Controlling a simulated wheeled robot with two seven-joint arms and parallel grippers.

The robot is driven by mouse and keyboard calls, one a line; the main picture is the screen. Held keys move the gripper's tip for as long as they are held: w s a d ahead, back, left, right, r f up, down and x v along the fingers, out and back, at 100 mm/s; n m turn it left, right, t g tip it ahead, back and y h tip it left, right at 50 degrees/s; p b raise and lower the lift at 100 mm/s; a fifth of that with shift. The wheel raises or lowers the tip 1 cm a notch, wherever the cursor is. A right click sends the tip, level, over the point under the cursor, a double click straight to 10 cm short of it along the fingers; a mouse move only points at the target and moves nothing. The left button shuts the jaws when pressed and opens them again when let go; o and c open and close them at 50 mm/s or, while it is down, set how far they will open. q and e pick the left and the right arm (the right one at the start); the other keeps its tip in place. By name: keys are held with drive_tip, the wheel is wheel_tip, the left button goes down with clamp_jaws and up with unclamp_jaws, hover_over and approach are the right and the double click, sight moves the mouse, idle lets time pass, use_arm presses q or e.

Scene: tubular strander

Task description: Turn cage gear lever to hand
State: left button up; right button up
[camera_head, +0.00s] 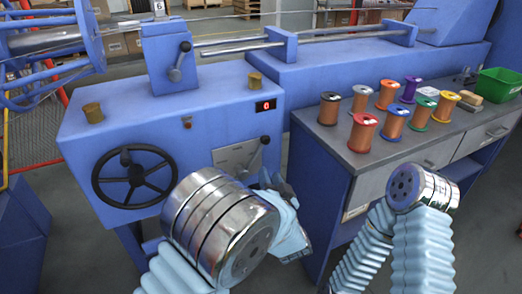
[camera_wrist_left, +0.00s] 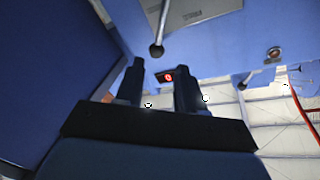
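A lever with a dark round knob (camera_head: 265,141) stands at a grey plate (camera_head: 232,154) on the front of the blue machine box, tilted up to the right. In the left wrist view the lever's knob (camera_wrist_left: 157,49) shows ahead of the gap between my fingers, apart from them. A second lever (camera_head: 180,63) is on the upper block; no label tells which is the cage gear lever. My left gripper (camera_head: 270,179) is just below the front lever, mostly hidden by my arm. Its two fingers (camera_wrist_left: 160,76) are apart and empty. My right gripper is out of view.
A black handwheel (camera_head: 133,177) is left of the plate. A red display (camera_head: 265,106) reads 0. At right, a workbench (camera_head: 337,148) carries several wire spools (camera_head: 363,133) and a green bin (camera_head: 500,84); its edge is near my left gripper.

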sight(260, 149)
use_arm(q)
drive_tip(key=w, duration=0.4)
drive_tip(key=w+a, duration=0.1)
drive_tip(key=w, duration=0.3)
drive_tip(key=w+a+p, duration=0.1)
drive_tip(key=w, duration=0.3)
drive_tip(key=shift+w+a+f, duration=0.1)
drive_tip(key=shift+w+a, duration=0.05)
drive_tip(key=shift+w, duration=0.2)
clamp_jaws()
